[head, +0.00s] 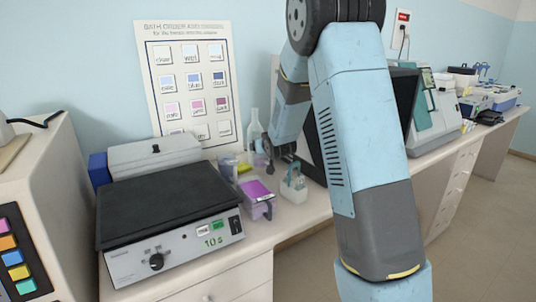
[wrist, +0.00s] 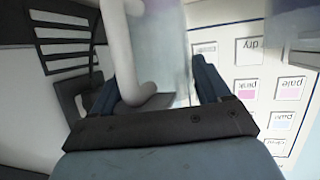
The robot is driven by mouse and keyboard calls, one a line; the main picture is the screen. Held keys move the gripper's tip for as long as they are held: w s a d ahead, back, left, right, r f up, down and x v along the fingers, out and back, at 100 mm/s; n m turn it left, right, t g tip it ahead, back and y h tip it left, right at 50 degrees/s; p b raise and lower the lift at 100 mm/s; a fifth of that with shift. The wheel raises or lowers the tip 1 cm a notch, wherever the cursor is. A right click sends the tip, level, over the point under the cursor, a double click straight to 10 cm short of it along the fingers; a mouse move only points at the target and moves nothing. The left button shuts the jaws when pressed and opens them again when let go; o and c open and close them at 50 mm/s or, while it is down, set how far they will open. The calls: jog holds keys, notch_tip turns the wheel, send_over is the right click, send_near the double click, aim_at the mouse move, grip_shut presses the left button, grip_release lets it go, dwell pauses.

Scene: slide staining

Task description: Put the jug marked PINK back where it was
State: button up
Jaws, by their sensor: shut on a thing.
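My gripper (head: 273,156) is at the back of the bench, left of the dark screen. In the wrist view my gripper (wrist: 153,88) is shut on a translucent jug (wrist: 167,45) with a pale handle; the jug is between the two fingers. No PINK mark can be read on it. In the head view the held jug is small and partly hidden by my gripper. Another clear vessel (head: 229,166) stands to the left, behind a container of purple liquid (head: 257,190) with a handle.
A hotplate-like device (head: 168,215) marked 10 s fills the bench at left. A small white rack (head: 293,187) stands right of the purple container. A clear bottle (head: 254,130) is behind. A chart of colour squares (head: 188,80) hangs on the wall.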

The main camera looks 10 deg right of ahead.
aim_at(264, 154)
jog(key=shift+w+f, duration=0.15)
jog(key=shift+f, duration=1.65)
jog(key=shift+w, duration=0.1)
jog(key=o, duration=1.3)
jog(key=shift+f, duration=0.1)
jog(key=shift+c, duration=0.2)
